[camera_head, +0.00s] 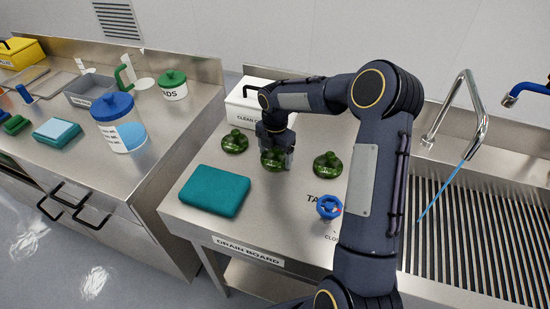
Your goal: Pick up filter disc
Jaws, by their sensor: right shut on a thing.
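Several similar objects stand on the drain board: three round, dark green, knobbed discs, which look like filter discs. The left disc (235,142) and the right disc (327,165) stand free. My right gripper (275,152) points down and is shut on the middle filter disc (272,163), which is partly hidden by the fingers. I cannot tell whether that disc touches the board or is slightly above it. My left gripper is not in view.
A white box (245,104) stands behind the discs. A teal folded cloth (214,191) lies at the front left of the drain board (270,222). A blue tap handle (329,207) is at the front right. The ribbed sink (470,240) with its faucet is further right.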

